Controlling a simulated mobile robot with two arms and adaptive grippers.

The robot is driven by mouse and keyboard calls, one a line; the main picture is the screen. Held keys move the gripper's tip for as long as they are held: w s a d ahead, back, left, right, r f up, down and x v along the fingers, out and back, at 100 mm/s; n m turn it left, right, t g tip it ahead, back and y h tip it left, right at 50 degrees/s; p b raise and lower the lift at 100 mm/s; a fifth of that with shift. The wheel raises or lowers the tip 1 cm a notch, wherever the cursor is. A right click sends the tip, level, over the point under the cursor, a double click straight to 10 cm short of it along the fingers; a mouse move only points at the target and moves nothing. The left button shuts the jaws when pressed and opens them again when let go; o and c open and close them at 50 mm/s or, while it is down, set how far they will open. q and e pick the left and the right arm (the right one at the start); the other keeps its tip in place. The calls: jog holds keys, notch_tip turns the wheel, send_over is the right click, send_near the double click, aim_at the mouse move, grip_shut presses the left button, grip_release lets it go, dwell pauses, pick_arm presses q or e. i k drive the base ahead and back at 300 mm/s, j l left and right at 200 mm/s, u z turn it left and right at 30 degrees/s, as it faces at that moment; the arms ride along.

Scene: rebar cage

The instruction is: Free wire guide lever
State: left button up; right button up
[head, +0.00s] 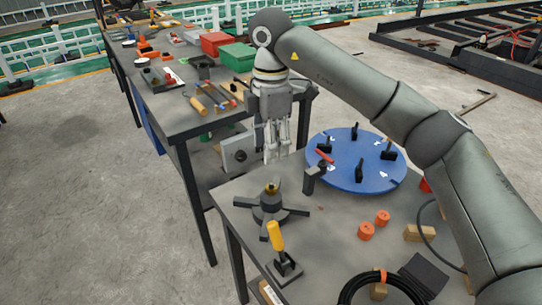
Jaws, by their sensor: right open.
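A lever with a yellow handle (276,236) stands tilted on a dark base (285,268) at the near table's front left edge. A blue round plate (342,182) on the same table carries several black upright pieces and white marks; a small red bar (324,157) shows at its left side. I cannot tell which piece is the wire guide lever. My right gripper (272,152) points down, open and with nothing seen between its fingers. In the picture it is left of the blue plate and above the yellow-handled lever, apart from both. My left gripper is out of view.
A dark three-armed hub (270,203) sits behind the yellow-handled lever. Orange cylinders (367,231), a wooden block (418,233) and a coiled black cable (350,292) lie at right. The far table holds a green box (237,57), a red box (214,43) and tools.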

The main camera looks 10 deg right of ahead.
aim_at(274, 233)
jog(key=k+j, duration=0.3)
jog(key=k, duration=0.15)
jog(key=k+j, duration=0.3)
jog(key=k, duration=0.15)
